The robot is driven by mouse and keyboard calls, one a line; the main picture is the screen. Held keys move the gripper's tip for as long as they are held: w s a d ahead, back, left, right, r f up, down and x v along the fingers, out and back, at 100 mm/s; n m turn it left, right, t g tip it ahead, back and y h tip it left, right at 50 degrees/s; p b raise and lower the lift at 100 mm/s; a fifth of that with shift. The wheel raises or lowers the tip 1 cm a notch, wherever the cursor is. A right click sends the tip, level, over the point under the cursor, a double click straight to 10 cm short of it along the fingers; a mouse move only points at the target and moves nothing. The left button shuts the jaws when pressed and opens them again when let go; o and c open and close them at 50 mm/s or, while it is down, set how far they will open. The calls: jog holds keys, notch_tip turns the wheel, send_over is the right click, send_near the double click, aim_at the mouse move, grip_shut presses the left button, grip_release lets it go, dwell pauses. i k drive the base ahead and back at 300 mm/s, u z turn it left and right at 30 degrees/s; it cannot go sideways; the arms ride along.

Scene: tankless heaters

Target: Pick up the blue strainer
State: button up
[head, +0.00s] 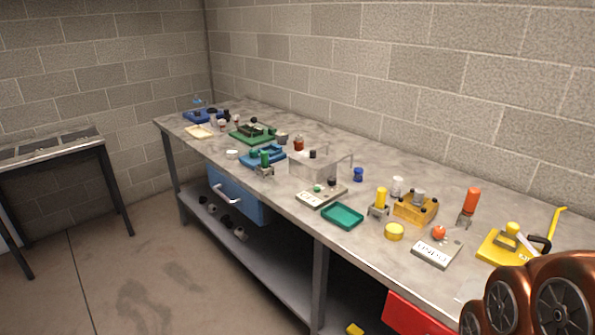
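A small blue cylinder-shaped thing (358,174) stands on the grey workbench, near its back edge and right of the clear box. It may be the blue strainer, but it is too small to tell. Other blue things are a blue tray-like block (262,157) with green and dark parts, and a blue piece (197,115) at the far left end of the bench. Copper-coloured links with dark discs at the lower right look like my arm. My gripper is not in view.
The long workbench (455,190) runs along the block wall. A teal tray (342,215), a clear box (315,163), a yellow block (415,208) and an orange-topped cylinder (470,202) crowd its top. A blue drawer (237,193) sits below. Floor (150,255) is open at left.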

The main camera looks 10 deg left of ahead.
aim_at(358, 177)
jog(key=u, duration=0.75)
jog(key=i, duration=0.75)
jog(key=u, duration=0.4)
jog(key=i, duration=1.1)
jog(key=z, duration=0.35)
